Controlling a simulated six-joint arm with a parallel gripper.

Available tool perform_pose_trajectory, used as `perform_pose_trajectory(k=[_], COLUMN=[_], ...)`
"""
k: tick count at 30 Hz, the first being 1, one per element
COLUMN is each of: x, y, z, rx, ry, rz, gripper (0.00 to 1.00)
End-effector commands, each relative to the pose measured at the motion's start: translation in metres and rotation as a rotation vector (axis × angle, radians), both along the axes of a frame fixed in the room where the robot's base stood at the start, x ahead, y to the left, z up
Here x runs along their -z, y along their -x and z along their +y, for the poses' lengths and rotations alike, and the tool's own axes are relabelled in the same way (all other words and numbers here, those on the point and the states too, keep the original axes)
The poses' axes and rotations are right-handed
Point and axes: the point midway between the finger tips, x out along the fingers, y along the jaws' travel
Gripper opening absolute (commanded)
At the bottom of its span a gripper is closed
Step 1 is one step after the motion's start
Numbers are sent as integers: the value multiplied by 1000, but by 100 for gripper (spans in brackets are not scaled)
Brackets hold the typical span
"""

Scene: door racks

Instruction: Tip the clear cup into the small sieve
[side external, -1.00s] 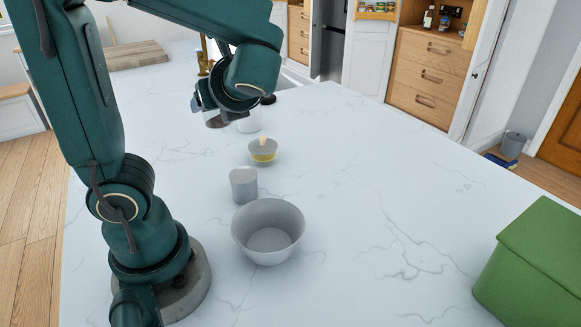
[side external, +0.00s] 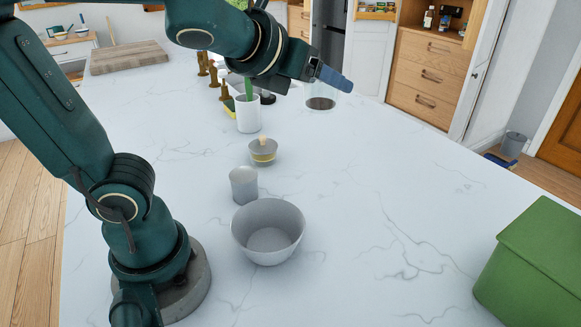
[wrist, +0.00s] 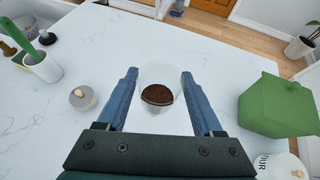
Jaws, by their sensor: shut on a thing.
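My gripper (side external: 330,77) is shut on the clear cup (side external: 318,92), holding it roughly upright above the far part of the counter. Dark brown contents show low in the cup. In the wrist view the cup (wrist: 160,78) sits between the two blue fingers of my gripper (wrist: 159,80). I cannot pick out a small sieve for certain. A small grey cylindrical vessel (side external: 244,186) stands on the counter near my base; its inside is hard to make out.
A wide grey bowl (side external: 268,235) stands in front of the small vessel. Behind it are a lidded pot (side external: 263,153) with a knob and a white holder (side external: 248,115) with a green utensil. A green box (side external: 535,265) is at the right. The middle right counter is clear.

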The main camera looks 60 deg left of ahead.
Motion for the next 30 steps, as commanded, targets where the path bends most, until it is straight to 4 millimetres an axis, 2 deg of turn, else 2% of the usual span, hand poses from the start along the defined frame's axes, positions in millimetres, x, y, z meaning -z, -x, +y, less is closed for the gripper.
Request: perform_pose_trajectory(k=[20, 22, 26, 30], x=[2, 4, 23, 51], y=[1, 3, 15, 39], z=[1, 4, 21, 52], rx=[-16, -54, -177, -376], ry=[-9, -14, -24, -35], rz=[11, 15, 31, 46], gripper=[6, 6, 6, 6])
